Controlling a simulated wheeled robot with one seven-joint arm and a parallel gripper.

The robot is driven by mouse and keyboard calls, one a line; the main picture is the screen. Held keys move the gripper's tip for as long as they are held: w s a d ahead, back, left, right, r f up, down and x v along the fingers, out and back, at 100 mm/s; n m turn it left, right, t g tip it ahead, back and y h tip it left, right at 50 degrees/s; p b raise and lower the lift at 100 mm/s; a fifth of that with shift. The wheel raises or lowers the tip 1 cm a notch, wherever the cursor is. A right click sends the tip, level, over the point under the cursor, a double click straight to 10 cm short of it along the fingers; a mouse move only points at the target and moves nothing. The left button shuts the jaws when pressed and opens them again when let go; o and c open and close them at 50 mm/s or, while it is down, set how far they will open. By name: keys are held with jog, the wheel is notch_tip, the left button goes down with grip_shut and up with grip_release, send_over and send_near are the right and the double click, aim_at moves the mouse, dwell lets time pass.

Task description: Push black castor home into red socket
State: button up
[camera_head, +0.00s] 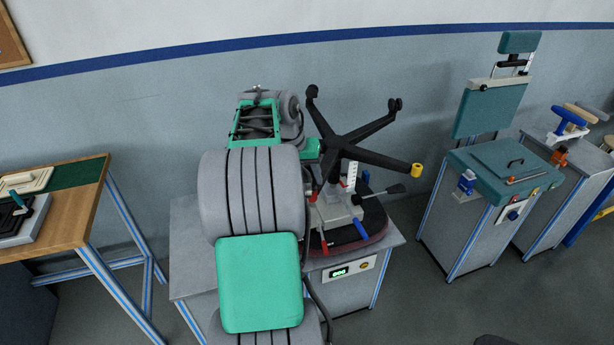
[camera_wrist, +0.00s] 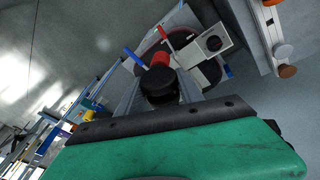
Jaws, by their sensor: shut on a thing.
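The black castor (camera_wrist: 160,88) is between the fingers of my gripper (camera_wrist: 160,92) in the wrist view, and the gripper is shut on it. The red socket (camera_wrist: 161,59) shows just beyond the castor, lined up with it in this view. I cannot tell whether the castor touches the socket or is partly inside it. In the head view, the upturned black chair base (camera_head: 345,145) stands on the bench with its arms spread. My arm hides the gripper, the castor and the red socket in that view.
A grey bench (camera_head: 190,245) bears the chair base and a dark round seat (camera_head: 365,225) with red and blue handles. One chair-base arm ends in a yellow piece (camera_head: 416,170). A wooden table (camera_head: 75,220) is left; a teal-topped cabinet (camera_head: 460,225) is right. Floor shows between bench and cabinet.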

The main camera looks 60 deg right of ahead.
jog(key=shift+f+b, duration=0.3)
jog(key=shift+f, duration=0.2)
jog(key=o, duration=1.3)
jog(key=shift+o, duration=0.2)
jog(key=shift+r, duration=0.1)
jog(key=v, duration=0.8)
